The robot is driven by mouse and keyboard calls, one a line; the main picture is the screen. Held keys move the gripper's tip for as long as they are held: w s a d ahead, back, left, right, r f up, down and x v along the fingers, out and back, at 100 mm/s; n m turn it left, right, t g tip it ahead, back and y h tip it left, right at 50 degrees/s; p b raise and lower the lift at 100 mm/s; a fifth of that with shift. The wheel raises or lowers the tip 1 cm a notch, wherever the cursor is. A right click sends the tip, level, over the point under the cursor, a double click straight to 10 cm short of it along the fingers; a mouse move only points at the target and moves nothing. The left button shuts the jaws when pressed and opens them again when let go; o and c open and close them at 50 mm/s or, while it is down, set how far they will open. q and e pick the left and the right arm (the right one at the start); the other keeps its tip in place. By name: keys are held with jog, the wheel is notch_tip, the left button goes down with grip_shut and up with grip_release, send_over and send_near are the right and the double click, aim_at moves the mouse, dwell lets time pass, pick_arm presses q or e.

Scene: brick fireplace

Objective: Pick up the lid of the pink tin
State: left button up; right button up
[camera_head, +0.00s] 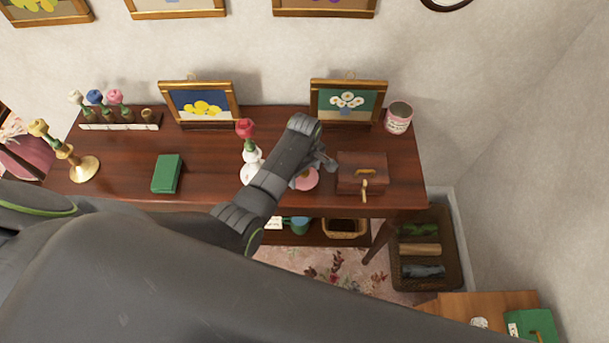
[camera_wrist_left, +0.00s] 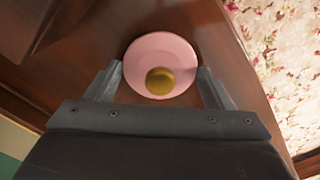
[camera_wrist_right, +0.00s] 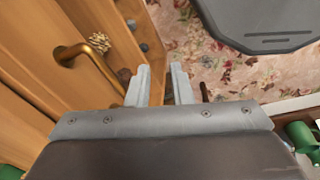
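The pink tin (camera_head: 397,124) stands uncovered at the back right corner of the dark wooden table, its open top dark. The round pink lid (camera_head: 306,182) lies flat near the table's front edge, partly hidden by my left gripper (camera_head: 322,164). In the left wrist view, the lid (camera_wrist_left: 153,50) has a gold knob (camera_wrist_left: 160,82). My left gripper (camera_wrist_left: 156,72) is open, with one finger on each side of the lid; I cannot tell whether they touch it. My right gripper (camera_wrist_right: 160,66) is narrowly open and empty, outside the head view.
A wooden box (camera_head: 352,176) with a brass handle stands right of the lid. A white vase (camera_head: 251,166) with a red flower stands left. A green book (camera_head: 167,174) lies further left. The right wrist view shows a wooden front with a brass handle (camera_wrist_right: 97,62) close by.

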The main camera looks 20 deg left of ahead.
pick_arm(q)
jog(key=c, duration=0.4)
